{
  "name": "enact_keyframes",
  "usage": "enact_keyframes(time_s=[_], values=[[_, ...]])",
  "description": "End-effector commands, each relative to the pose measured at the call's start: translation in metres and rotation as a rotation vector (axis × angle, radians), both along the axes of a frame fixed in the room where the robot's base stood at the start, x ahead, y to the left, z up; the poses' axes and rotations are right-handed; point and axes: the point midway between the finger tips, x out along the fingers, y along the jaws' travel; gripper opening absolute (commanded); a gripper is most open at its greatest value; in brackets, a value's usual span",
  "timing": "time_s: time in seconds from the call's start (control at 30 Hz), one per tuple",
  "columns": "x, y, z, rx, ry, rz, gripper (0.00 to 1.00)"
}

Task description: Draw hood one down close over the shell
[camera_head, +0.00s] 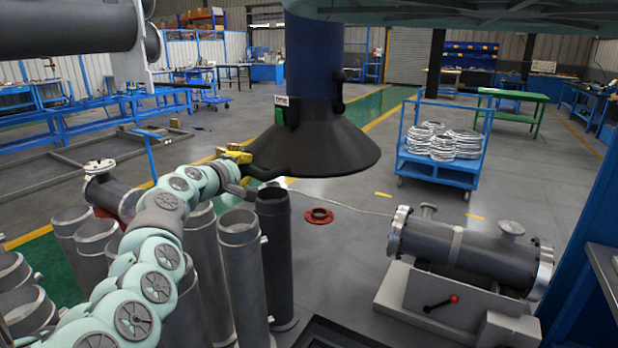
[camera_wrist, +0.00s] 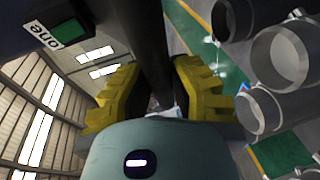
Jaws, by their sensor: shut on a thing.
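Hood one (camera_head: 322,145) is a black cone on a dark blue duct (camera_head: 313,50), hanging in the upper middle of the head view. Its tag (camera_wrist: 56,34) reads "one" beside a green patch. The shell (camera_head: 455,245) is a dark grey cylinder with bright end flanges, lying on a grey stand at the lower right. The hood hangs above and left of the shell, well apart from it. My gripper (camera_head: 238,162) is at the hood's left side. In the wrist view its yellow fingers (camera_wrist: 156,95) are shut on a dark bar (camera_wrist: 152,40) of the hood.
Several upright grey pipes (camera_head: 242,265) stand below and beside my arm. A red ring (camera_head: 319,216) lies on the floor under the hood. A blue cart (camera_head: 437,170) with coiled rings stands behind the shell. A blue upright (camera_head: 585,225) is at the right edge.

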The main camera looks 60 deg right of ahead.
Motion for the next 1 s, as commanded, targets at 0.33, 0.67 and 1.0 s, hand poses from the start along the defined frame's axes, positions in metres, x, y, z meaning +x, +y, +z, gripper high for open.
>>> enact_keyframes(time_s=[0.33, 0.67, 1.0], values=[[0.0008, 0.0007, -0.0204, 0.005, 0.000, 0.002, 0.00], [0.0008, 0.0006, -0.0194, 0.004, -0.001, 0.002, 0.26], [0.0003, 0.0001, -0.0177, 0.000, -0.001, 0.001, 0.52]])
